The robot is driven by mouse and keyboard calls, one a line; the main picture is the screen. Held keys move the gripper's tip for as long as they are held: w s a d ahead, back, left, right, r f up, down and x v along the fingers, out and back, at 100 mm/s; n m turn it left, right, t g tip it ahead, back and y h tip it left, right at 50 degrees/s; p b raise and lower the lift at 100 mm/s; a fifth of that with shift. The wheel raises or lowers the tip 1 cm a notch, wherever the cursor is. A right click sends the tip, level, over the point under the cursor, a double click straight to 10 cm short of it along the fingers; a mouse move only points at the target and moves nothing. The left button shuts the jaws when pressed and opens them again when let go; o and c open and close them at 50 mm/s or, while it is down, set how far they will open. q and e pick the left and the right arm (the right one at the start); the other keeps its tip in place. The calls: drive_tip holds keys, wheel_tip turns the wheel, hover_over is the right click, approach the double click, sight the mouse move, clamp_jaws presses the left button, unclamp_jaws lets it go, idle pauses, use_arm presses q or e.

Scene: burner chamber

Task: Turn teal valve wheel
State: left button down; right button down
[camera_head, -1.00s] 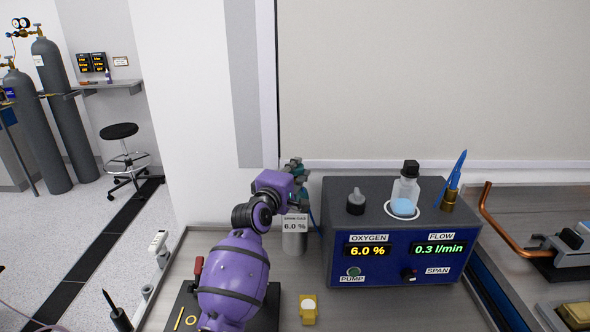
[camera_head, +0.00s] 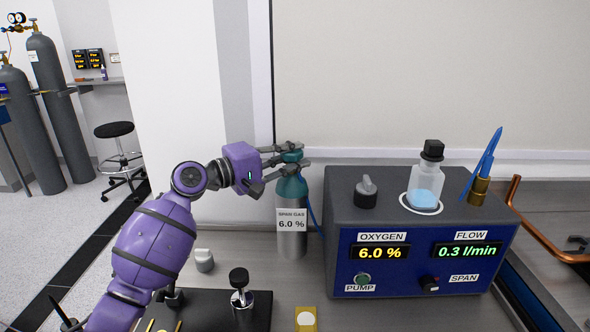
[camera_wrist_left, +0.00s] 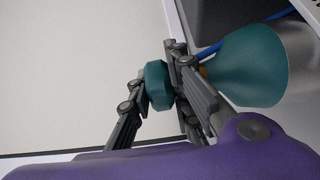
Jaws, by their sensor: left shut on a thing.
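The teal valve wheel (camera_head: 291,156) sits on top of the span gas cylinder (camera_head: 291,219), which has a teal shoulder, a grey body and a "SPAN GAS 6.0 %" label. The cylinder stands upright on the bench, left of the blue analyzer. My left gripper (camera_head: 293,155) reaches in from the left and is shut on the valve wheel. In the left wrist view the wheel (camera_wrist_left: 158,85) shows between the grey fingers, with the teal shoulder (camera_wrist_left: 246,68) to its right. The fingers hide part of the wheel. My right gripper is not in view.
The analyzer (camera_head: 420,235) stands close right of the cylinder, reading oxygen 6.0 % and flow 0.3 l/min. A bottle (camera_head: 426,178) stands on it. A blue tube (camera_head: 314,215) runs by the cylinder. A black-capped metal piece (camera_head: 240,290) stands on a dark plate in front.

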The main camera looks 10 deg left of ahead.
use_arm(q)
drive_tip(key=m+g+h+b, duration=0.1)
drive_tip(key=g, duration=0.1)
drive_tip(key=m+g+h+b, duration=0.1)
drive_tip(key=m+b, duration=0.1)
drive_tip(key=shift+w+f+g+h, duration=0.15)
drive_tip(key=shift+f+g+h, duration=0.15)
drive_tip(key=shift+g+h, duration=0.1)
drive_tip(key=m+g+h+b, duration=0.1)
drive_tip(key=g+b, duration=0.1)
drive_tip(key=m+g+h+b, duration=0.1)
drive_tip(key=m+g, duration=0.1)
drive_tip(key=shift+r+g+b, duration=0.2)
drive_tip(key=shift+g+b, duration=0.2)
drive_tip(key=m+g+b, duration=0.2)
drive_tip(key=shift+g+h, duration=0.3)
drive_tip(key=shift+g, duration=0.1)
drive_tip(key=m+g+b, duration=0.1)
drive_tip(key=g+b, duration=0.1)
drive_tip(key=b, duration=0.1)
drive_tip(key=shift+r+m, duration=0.1)
drive_tip(key=shift+m, duration=0.2)
drive_tip(key=shift+g, duration=0.4)
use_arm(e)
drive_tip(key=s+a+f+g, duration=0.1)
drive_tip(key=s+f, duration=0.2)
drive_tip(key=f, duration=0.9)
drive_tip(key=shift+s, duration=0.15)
